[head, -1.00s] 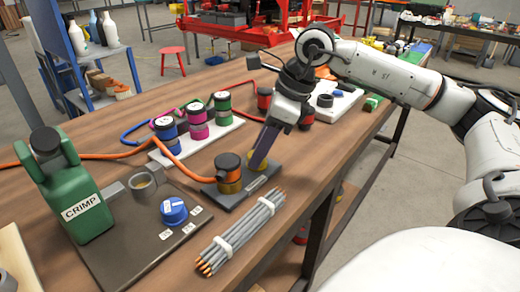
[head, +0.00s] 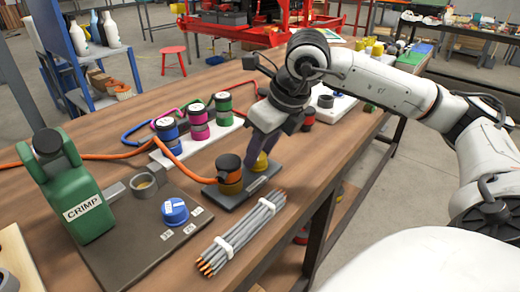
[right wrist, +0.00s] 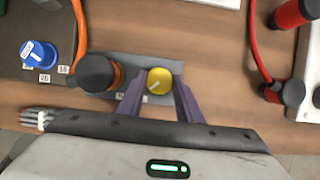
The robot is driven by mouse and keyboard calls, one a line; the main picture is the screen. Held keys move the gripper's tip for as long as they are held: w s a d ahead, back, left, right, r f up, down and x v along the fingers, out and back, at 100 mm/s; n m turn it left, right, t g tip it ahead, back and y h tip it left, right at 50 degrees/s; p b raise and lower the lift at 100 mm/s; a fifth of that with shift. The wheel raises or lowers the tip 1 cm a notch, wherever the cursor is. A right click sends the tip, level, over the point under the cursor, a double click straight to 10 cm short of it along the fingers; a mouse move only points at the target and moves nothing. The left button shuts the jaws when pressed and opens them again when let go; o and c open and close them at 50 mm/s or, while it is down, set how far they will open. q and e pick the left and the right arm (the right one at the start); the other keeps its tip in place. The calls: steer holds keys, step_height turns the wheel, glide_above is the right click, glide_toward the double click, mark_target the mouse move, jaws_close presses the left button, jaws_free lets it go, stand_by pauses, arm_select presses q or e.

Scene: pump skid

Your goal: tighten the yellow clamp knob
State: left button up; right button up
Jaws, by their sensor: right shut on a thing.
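The yellow clamp knob (head: 260,162) sits on a dark grey base plate (head: 236,199), beside an orange and black connector (head: 230,174). My left gripper is not in view.
A green CRIMP tool (head: 77,195) and a blue dial (head: 174,211) stand on a dark plate at left. Bundled grey cables (head: 240,232) lie in front. Blue, magenta and green connectors (head: 196,122) stand behind. An orange cable (head: 105,156) crosses the table.

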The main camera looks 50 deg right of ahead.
stand_by(0.3)
steer(key=o, duration=1)
steer(key=shift+o, duration=0.2)
steer(key=p+v, duration=0.2)
steer(key=v, duration=0.8)
steer(key=shift+r, duration=0.15)
